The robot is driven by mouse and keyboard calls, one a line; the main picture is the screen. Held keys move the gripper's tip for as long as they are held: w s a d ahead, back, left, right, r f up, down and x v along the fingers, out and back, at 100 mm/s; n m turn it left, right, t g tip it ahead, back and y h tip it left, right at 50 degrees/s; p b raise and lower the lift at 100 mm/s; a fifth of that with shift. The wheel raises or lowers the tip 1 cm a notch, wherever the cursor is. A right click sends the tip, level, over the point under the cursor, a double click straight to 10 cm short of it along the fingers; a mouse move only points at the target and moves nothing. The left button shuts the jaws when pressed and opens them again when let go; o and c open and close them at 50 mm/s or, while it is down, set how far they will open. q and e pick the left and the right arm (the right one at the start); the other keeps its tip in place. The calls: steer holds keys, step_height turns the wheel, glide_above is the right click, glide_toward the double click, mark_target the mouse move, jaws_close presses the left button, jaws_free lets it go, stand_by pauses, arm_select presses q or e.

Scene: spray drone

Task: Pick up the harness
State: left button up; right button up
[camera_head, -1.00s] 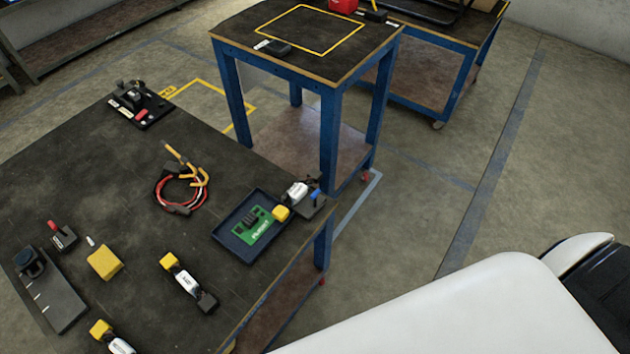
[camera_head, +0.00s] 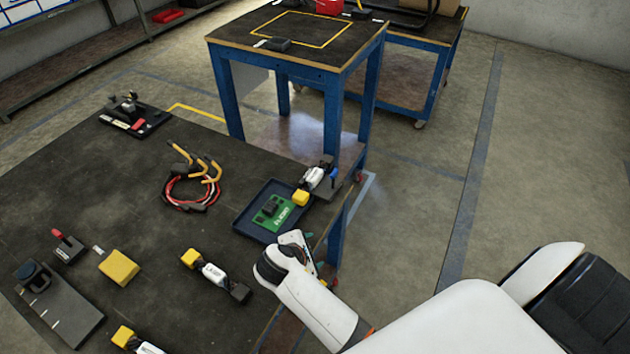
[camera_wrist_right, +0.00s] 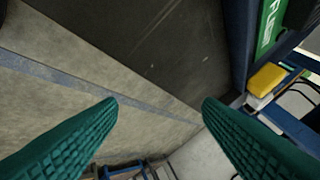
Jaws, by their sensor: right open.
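The harness (camera_head: 193,190) is a loop of red and black cable with yellow-orange ends, lying on the dark workbench (camera_head: 70,200) in the head view. My right gripper (camera_head: 305,248) is near the bench's right edge, beside the tray and to the right of the harness, clear of it. In the right wrist view its two green ridged fingers (camera_wrist_right: 160,108) are spread wide with nothing between them. The harness does not show in the wrist view. My left gripper is not in either view.
A dark blue tray (camera_head: 244,218) with a green board (camera_head: 270,214) lies between the harness and my right gripper. Battery-like packs (camera_head: 215,273), a yellow block (camera_head: 119,267) and a black fixture (camera_head: 133,118) lie around the bench. A blue-legged table (camera_head: 225,38) stands behind.

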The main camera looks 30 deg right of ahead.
mark_target(301, 195)
steer(key=w+a+r+n+t+h, duration=0.1)
steer(key=w+n, duration=0.2)
steer(key=w+a+r+n+h, duration=0.1)
steer(key=w+r+n, duration=0.1)
steer(key=w+n, duration=0.1)
steer(key=w+a+r+n+t+h, duration=0.1)
steer(key=w+r+n+h, duration=0.1)
steer(key=w, duration=0.3)
steer(key=shift+n+t, duration=0.3)
steer(key=shift+n, duration=0.1)
steer(key=shift+w+d, duration=0.2)
steer(key=shift+w, duration=0.1)
steer(key=shift+n, duration=0.3)
steer(key=x, duration=0.6)
steer(key=shift+d+r+b, duration=0.1)
steer(key=shift+b, duration=0.25)
steer(key=shift+b+x, duration=0.35)
steer(key=shift+x, duration=2.3)
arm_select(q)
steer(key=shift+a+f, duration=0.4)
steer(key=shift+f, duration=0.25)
arm_select(e)
steer(key=shift+s+d, duration=0.1)
steer(key=shift+s, duration=0.1)
steer(key=shift+c, duration=0.6)
